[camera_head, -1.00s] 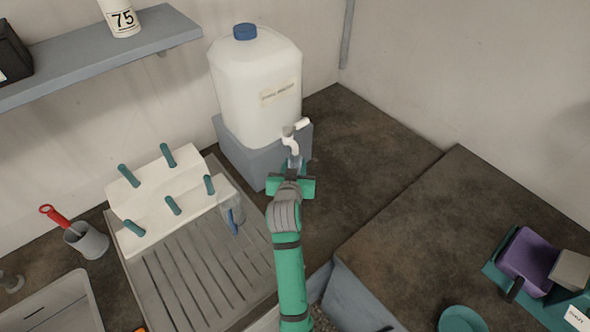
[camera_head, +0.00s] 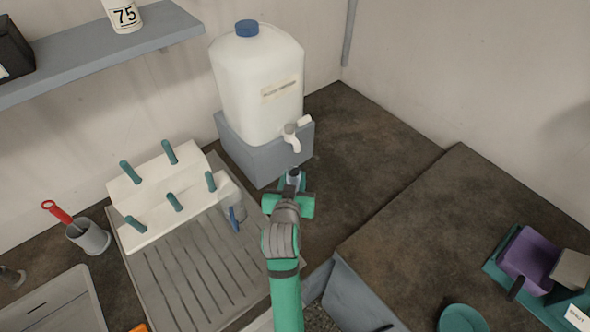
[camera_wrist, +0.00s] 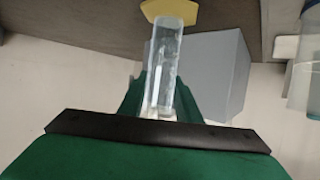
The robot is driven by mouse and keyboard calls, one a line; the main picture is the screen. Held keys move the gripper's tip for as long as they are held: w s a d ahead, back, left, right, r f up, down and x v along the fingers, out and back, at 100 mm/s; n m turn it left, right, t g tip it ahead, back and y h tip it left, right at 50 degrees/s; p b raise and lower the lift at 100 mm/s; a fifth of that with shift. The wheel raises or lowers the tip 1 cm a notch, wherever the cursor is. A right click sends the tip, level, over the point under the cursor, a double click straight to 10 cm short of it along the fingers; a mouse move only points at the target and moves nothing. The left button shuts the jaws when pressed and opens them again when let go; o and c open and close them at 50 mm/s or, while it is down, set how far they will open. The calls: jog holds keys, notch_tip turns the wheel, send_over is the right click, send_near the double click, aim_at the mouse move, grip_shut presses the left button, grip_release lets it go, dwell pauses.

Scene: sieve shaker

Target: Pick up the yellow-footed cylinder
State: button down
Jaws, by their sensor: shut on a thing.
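The yellow-footed cylinder is a clear, narrow vessel (camera_wrist: 165,65) with a yellow foot (camera_wrist: 170,9), seen in the wrist view. My gripper (camera_wrist: 160,112) is shut on it, with the green fingers on both sides of the clear body. In the head view my gripper (camera_head: 292,186) is in front of the tap, over the dark counter. Only a small pale part of the cylinder (camera_head: 294,174) shows there; its foot is hidden. I cannot tell whether the foot is clear of the counter or whether the cylinder holds liquid.
A large white canister (camera_head: 258,90) with a white tap (camera_head: 291,138) stands on a grey block (camera_head: 255,160) just beyond my gripper. A pegged white rack (camera_head: 160,190) and a clear blue-footed vessel (camera_head: 236,215) are to the left. The counter (camera_head: 360,150) to the right is bare.

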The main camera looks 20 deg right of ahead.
jog(key=r, duration=0.9)
jog(key=shift+s+a+r, duration=0.2)
jog(key=shift+s+r, duration=0.15)
jog(key=shift+s, duration=0.05)
notch_tip(320, 180, up, 9)
dwell(0.6)
jog(key=shift+r, duration=0.1)
jog(key=shift+s, duration=0.1)
